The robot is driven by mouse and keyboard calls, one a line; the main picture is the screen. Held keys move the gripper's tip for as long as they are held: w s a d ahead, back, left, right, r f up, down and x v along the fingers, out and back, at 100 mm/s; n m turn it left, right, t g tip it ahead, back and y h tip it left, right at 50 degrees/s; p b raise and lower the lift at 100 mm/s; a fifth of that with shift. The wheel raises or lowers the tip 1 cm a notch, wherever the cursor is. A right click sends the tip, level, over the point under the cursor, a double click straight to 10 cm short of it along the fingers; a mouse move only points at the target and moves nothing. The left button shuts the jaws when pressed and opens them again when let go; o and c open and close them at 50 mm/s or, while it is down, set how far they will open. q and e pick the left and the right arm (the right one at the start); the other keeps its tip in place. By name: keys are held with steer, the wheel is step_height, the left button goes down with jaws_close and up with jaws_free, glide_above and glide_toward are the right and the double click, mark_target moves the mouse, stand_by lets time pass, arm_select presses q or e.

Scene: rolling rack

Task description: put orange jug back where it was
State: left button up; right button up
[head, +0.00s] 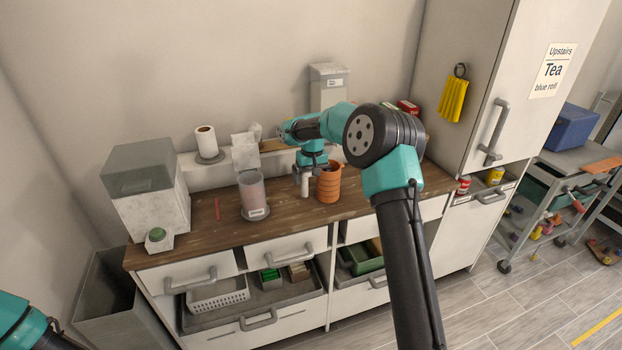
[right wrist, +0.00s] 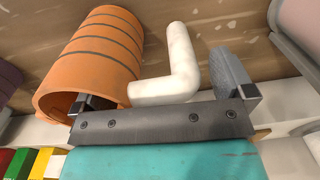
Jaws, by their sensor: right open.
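The orange jug (head: 328,186) stands upright on the wooden counter, with darker bands around it. A white L-shaped piece, which looks like its handle (head: 305,187), is on its left side. My right gripper (head: 307,170) is over the jug's handle side, pointing down. In the right wrist view the jug (right wrist: 100,55) is at the left and the white handle (right wrist: 178,65) lies between the open fingers of the gripper (right wrist: 163,95). One finger is at the jug's mouth, the other beyond the handle. Whether either touches cannot be told. My left gripper is out of view.
A pinkish canister (head: 252,193) stands left of the jug on the counter (head: 190,230). A red stick (head: 217,208), a large bin-like box (head: 150,200) and a paper roll (head: 206,141) are farther left. A raised white shelf runs along the wall behind.

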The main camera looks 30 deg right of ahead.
steer(key=r, duration=1.1)
steer(key=shift+d+r, duration=0.2)
steer(key=shift+r, duration=0.1)
stand_by(1.0)
